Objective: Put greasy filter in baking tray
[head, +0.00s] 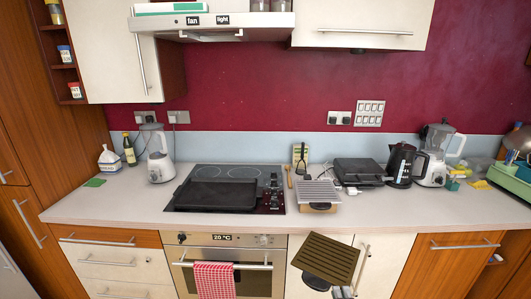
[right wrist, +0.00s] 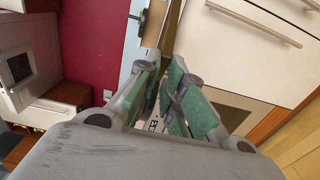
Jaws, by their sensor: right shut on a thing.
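The greasy filter (head: 327,257) is a brown slatted panel at the bottom of the head view. It is tilted and held in front of the lower cabinets, below the worktop edge. My right gripper (head: 342,292) is at its lower edge, partly hidden, and shut on it. In the right wrist view the green-padded fingers of my right gripper (right wrist: 158,95) show, with little of the filter clear between them. The baking tray (head: 208,194) is black and rectangular and lies on the hob, apart from the filter, up and to the left. My left gripper is not in view.
A slatted rack on a board (head: 316,194) stands right of the hob (head: 266,180). A black grill (head: 361,172), kettle (head: 403,165) and blender (head: 437,155) stand farther right. A white appliance (head: 160,162) stands left. The extractor hood (head: 213,25) is above the hob.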

